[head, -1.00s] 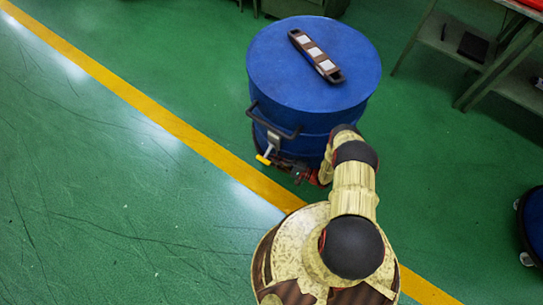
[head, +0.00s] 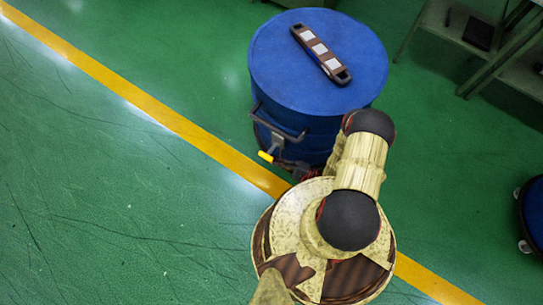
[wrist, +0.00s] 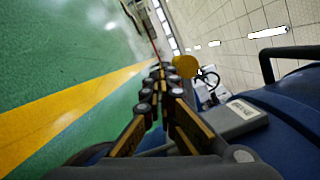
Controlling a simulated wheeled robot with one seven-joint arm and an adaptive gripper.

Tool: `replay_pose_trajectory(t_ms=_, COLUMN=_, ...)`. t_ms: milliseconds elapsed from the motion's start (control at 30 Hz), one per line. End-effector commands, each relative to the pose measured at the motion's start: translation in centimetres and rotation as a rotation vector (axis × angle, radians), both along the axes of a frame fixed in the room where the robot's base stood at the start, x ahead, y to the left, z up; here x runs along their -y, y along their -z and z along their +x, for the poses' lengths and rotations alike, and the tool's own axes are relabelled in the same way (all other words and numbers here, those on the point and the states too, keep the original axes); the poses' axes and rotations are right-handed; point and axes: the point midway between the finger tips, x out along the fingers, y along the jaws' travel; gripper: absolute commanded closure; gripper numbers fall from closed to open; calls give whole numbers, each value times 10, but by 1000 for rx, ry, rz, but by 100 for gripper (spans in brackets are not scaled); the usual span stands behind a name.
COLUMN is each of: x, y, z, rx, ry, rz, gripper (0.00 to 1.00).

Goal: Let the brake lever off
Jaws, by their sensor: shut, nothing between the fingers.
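A blue drum (head: 300,80) stands upright on the floor in front of me, with a dark push handle (head: 280,124) on its near side. The brake lever (head: 266,156), with its yellow end, sticks out low on the drum below the handle. In the wrist view the lever's yellow round end (wrist: 187,66) is just right of my fingertips, close to them; I cannot tell whether they touch. My gripper (wrist: 160,72) is shut and empty, with its fingers together. In the head view my arm mostly hides the gripper.
A dark bar with pale patches (head: 320,53) lies on the drum's lid. A grey box (wrist: 228,119) sits by the drum's side. A yellow floor line (head: 150,120) runs diagonally past. A green bench (head: 480,60) stands at upper right. The floor at left is clear.

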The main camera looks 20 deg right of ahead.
Motion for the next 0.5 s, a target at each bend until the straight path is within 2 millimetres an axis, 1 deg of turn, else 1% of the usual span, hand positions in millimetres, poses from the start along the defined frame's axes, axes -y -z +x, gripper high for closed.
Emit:
replay_pose_trajectory(t_ms=200, x=-1, y=-14, z=-1, rx=2, ry=0, rz=-1, gripper=100)
replay_pose_trajectory(t_ms=500, x=-2, y=-24, z=-2, rx=1, ry=1, rz=-2, gripper=100)
